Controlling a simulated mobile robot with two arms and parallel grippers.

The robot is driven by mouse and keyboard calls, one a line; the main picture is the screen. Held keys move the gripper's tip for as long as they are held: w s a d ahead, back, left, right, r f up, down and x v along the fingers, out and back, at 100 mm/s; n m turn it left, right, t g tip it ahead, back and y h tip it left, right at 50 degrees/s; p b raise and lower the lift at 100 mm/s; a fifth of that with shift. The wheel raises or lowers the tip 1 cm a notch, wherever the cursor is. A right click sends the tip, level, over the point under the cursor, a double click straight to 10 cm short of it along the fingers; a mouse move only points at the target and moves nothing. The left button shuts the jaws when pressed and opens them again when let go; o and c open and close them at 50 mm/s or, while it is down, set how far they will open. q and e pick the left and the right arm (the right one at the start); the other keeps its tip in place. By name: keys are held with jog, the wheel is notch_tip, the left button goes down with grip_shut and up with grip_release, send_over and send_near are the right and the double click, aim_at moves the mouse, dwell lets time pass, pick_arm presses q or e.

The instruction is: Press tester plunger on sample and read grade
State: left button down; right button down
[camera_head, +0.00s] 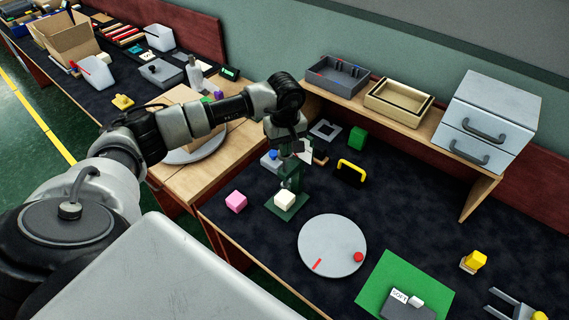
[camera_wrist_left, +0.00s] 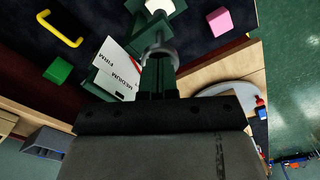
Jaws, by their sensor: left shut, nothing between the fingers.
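The green tester (camera_head: 287,207) stands on the dark mat, with a white cube sample (camera_head: 284,199) on its base. In the left wrist view the sample (camera_wrist_left: 160,5) shows at the top edge, beyond a grey round part of the plunger (camera_wrist_left: 161,50). A white scale card (camera_wrist_left: 118,68) there reads FIRM and MEDIUM; no pointer reading is clear. My left gripper (camera_head: 290,148) is shut and empty at the top of the tester, over the plunger. Whether it touches the plunger is hidden. My right gripper is not in view.
A pink cube (camera_head: 236,201) lies left of the tester, a green cube (camera_head: 357,138) and yellow handle (camera_head: 351,170) behind right. A grey disc (camera_head: 331,246) and a green mat (camera_head: 412,282) with a SOFT label (camera_head: 399,296) lie in front. A drawer unit (camera_head: 487,122) stands back right.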

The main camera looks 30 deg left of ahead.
pick_arm(q)
jog(key=shift+f+b, duration=2.45)
jog(key=shift+f, duration=0.45)
jog(key=shift+s+r, duration=0.1)
jog(key=shift+r+p, duration=0.5)
jog(key=shift+r, duration=0.1)
jog(key=shift+r+p, duration=2)
jog(key=shift+r, duration=1.85)
